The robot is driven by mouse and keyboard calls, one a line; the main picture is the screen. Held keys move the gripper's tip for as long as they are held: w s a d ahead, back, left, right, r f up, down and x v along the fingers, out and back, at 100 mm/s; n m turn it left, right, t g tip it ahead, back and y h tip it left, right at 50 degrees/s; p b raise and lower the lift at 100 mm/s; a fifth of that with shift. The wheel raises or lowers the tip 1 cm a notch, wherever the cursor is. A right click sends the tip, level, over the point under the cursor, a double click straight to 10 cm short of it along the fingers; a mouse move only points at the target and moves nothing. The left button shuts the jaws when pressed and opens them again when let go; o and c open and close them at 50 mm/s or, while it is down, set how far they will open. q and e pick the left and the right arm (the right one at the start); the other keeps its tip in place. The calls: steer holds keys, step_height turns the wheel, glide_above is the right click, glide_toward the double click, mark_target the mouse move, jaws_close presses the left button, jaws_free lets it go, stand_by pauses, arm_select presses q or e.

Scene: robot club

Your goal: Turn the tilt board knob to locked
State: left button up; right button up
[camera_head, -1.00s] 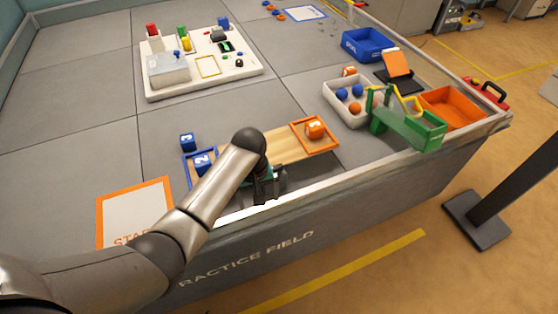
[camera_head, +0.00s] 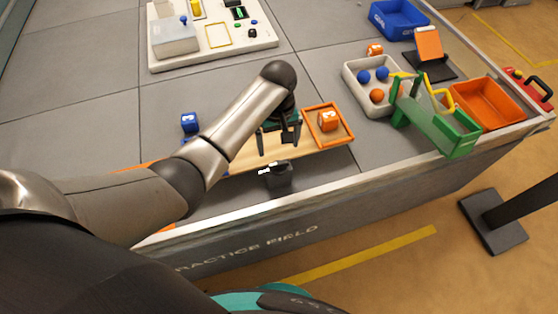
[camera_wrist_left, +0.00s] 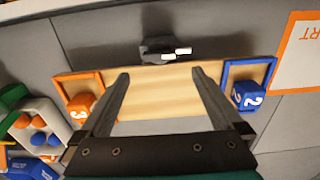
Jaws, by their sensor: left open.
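The tilt board (camera_head: 243,160) is a light wooden plank with an orange tray at its right end and a blue tray, mostly hidden by my arm, at its left end. Its dark knob (camera_head: 277,180) with a white mark sits at the board's near edge; in the left wrist view the knob (camera_wrist_left: 155,48) shows its white mark pointing right. My left gripper (camera_head: 278,142) is open and empty over the board, beyond the knob in the head view. In the wrist view, the knob lies ahead between the fingertips (camera_wrist_left: 160,73), not touched. My right gripper is not in view.
An orange cube (camera_head: 328,121) sits in the orange tray; a blue cube (camera_wrist_left: 246,97) sits in the blue tray. A green ramp (camera_head: 437,122) and a white ball tray (camera_head: 353,72) are right. The field's rim (camera_head: 330,183) runs in front.

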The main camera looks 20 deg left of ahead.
mark_target(279, 163)
arm_select(q)
step_height(279, 163, down, 8)
steer(key=b, duration=0.3)
steer(key=shift+f, duration=0.2)
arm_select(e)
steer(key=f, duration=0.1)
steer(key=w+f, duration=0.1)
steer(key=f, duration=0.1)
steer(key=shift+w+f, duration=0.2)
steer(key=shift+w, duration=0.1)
arm_select(q)
steer(key=c, duration=1.3)
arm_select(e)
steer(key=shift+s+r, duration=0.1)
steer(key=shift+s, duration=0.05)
